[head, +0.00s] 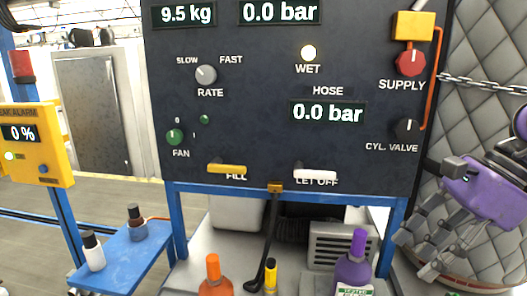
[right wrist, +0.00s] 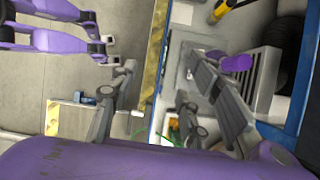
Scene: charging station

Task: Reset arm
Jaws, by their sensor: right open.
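My right gripper (head: 414,256) is at the right of the head view, on its purple arm, in front of the quilted grey wall covering and right of the control panel (head: 270,125). Its fingers are spread and hold nothing. In the right wrist view the open right gripper (right wrist: 165,72) has a finger on each side, with a blue edge and a yellow-striped strip in the background between them. My left gripper does not show in the head view. Purple jointed parts show at the upper left of the wrist view; I cannot tell which they are.
A chain (head: 480,83) hangs at the right. A blue side shelf (head: 118,262) holds two small bottles. A yellow alarm box (head: 36,148) is at the left.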

